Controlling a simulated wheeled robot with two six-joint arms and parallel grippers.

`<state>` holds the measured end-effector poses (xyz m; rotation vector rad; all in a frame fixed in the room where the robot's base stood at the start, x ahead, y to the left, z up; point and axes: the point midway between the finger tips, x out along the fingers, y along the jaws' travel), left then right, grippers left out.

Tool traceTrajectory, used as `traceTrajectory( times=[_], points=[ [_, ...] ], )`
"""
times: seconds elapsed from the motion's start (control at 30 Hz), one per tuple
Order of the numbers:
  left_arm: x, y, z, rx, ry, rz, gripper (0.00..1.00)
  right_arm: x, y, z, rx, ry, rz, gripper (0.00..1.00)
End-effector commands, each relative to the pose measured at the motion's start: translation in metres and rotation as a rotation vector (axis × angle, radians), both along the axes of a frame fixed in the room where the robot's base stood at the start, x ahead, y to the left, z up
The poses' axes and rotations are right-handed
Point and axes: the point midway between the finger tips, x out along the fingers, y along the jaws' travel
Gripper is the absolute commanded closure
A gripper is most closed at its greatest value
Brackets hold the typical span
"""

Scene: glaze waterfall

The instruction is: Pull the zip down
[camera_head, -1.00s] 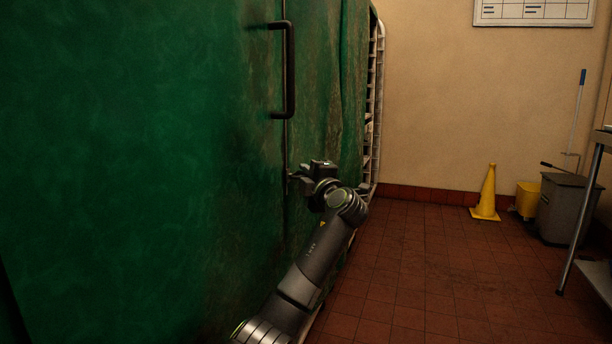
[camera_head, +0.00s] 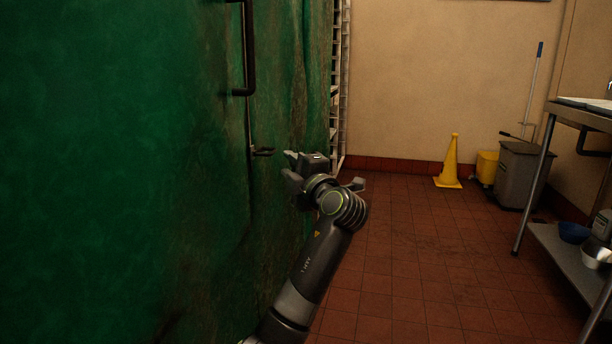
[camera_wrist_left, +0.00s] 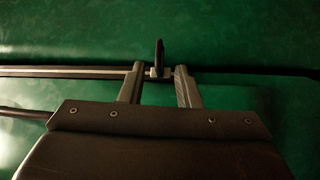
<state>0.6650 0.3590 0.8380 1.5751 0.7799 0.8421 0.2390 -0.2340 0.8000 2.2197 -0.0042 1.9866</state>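A green, stained cover (camera_head: 100,150) fills the left of the head view, with a zip line (camera_head: 250,120) running down it. A dark zip pull (camera_head: 263,151) sticks out from this line below a black handle (camera_head: 250,50). My left gripper (camera_head: 289,164) is open and empty, a short way right of the pull, fingers pointing at it. In the left wrist view, the pull (camera_wrist_left: 158,58) stands between the two spread fingertips of the gripper (camera_wrist_left: 160,72), touching neither as far as I can tell. My right gripper is out of view.
A rack frame (camera_head: 340,85) shows at the cover's right edge. Red floor tiles (camera_head: 400,260) are clear to the right. A yellow cone (camera_head: 450,162), a grey bin (camera_head: 520,175) and a metal table (camera_head: 545,180) stand further right.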

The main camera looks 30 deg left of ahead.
Motion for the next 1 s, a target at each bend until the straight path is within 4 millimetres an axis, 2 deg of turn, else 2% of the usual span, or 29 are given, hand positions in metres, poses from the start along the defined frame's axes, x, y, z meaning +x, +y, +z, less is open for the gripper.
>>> traceTrajectory(
  times=[0.03,0.2,0.4,1.0],
  points=[
    [-0.006,-0.011,-0.001,-0.005,0.001,-0.004,0.70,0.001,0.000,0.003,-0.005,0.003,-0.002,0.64],
    [-0.023,-0.037,-0.005,-0.005,0.001,-0.003,0.70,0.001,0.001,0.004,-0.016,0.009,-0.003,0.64],
    [-0.033,-0.054,-0.007,-0.002,0.001,-0.001,0.70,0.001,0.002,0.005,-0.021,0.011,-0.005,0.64],
    [-0.036,-0.058,-0.008,0.001,0.001,0.001,0.70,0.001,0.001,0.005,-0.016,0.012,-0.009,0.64]
  ],
)
